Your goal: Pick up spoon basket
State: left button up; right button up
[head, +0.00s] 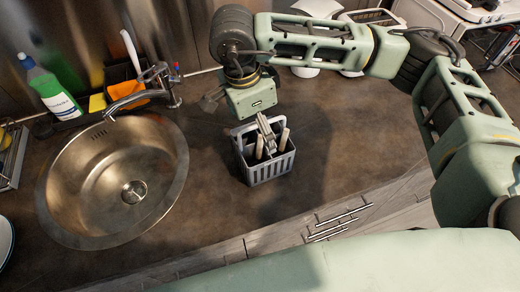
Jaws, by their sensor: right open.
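The grey slotted spoon basket (270,171) stands upright on the dark countertop, right of the sink. Several utensils with pale and grey handles stand in it. My right gripper (247,102) hangs just above and behind the basket, coming from the upper right. It is open, with one dark finger spread to the left; the other finger is mostly hidden behind the gripper's body. It does not hold the basket; whether it touches the grey parts sticking up from it I cannot tell. My left gripper is out of view.
A round metal sink (95,200) with a faucet (140,95) lies to the left. A green-and-white bottle (52,90) and an orange holder (125,85) stand behind it. White dishes (305,70) are at the back. The countertop (345,135) right of the basket is clear.

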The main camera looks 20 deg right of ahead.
aim_at(262, 141)
jog(key=f, duration=0.1)
jog(key=f+p, duration=0.1)
jog(key=d+f+p, duration=0.1)
jog(key=shift+s, duration=0.35)
notch_tip(262, 141, down, 2)
jog(key=shift+w+f+p, duration=0.1)
jog(key=shift+w+p, duration=0.05)
jog(key=shift+p, duration=0.2)
jog(key=shift+d+f, duration=0.1)
jog(key=shift+f, duration=0.15)
jog(key=c, duration=1.1)
jog(key=shift+r, duration=0.1)
jog(key=c, duration=0.3)
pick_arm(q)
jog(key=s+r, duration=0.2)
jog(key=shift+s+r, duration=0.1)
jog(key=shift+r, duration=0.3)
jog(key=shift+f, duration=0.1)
pick_arm(e)
jog(key=shift+w+r, duration=0.1)
jog(key=shift+r, duration=0.05)
